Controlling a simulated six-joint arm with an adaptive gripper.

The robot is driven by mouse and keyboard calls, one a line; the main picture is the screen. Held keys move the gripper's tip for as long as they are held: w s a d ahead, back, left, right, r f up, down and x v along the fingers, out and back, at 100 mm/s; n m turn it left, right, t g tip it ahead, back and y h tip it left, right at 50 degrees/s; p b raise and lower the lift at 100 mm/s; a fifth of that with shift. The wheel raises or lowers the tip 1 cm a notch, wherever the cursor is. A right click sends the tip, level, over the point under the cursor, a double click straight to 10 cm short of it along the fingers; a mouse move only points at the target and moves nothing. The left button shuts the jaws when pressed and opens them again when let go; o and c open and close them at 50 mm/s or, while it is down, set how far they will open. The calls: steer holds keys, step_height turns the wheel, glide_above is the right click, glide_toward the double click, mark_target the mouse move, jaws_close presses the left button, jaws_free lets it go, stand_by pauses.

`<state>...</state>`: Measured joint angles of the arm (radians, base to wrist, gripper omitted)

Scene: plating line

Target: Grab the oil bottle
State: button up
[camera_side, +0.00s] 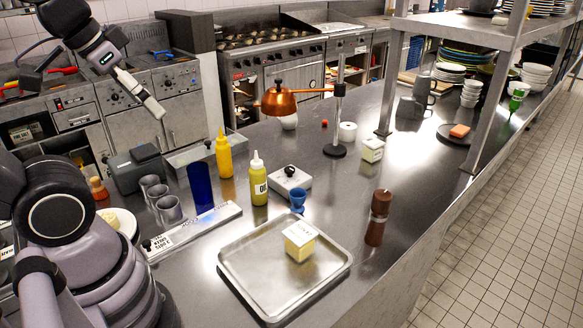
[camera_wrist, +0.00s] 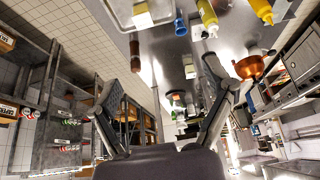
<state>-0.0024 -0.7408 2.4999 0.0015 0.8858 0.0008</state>
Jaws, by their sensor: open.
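The oil bottle (camera_side: 260,185) is olive-yellow with a white nozzle and a white label. It stands upright on the steel counter, right of a plain yellow bottle (camera_side: 225,156). In the wrist view the oil bottle (camera_wrist: 207,13) shows at the top edge, partly cut off. My gripper (camera_side: 156,108) is high at the upper left, well above and apart from the counter and the bottle. In the wrist view my gripper (camera_wrist: 162,78) has its two fingers spread, with nothing held between them.
A white-topped box (camera_side: 288,174) and a blue cup (camera_side: 298,200) stand close to the bottle. A steel tray (camera_side: 240,280) lies in front. A blue cylinder (camera_side: 200,186) stands left. A copper lamp (camera_side: 281,99) hangs behind. A brown mill (camera_side: 378,217) stands right.

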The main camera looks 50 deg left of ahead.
steer(key=w+a+f+t+y, duration=0.1)
steer(key=w+a+f, duration=0.1)
steer(key=w, duration=0.5)
steer(key=w+a+f+t, duration=0.1)
steer(key=w+a+f, duration=0.1)
steer(key=w, duration=0.5)
steer(key=n+t+y, duration=0.1)
steer(key=t, duration=0.4)
glide_above(251, 174)
steer(key=s+d, duration=0.2)
step_height(251, 174, down, 23)
steer(key=shift+n+t+y, duration=0.4)
steer(key=shift+n+t, duration=0.2)
steer(key=shift+t, duration=0.3)
steer(key=s+f, duration=0.1)
steer(key=f, duration=0.1)
steer(key=s+a+f, duration=0.1)
steer(key=f, duration=0.1)
steer(key=shift+s, duration=0.2)
steer(key=x, duration=0.7)
steer(key=shift+w, duration=0.15)
steer(key=c, duration=1.3)
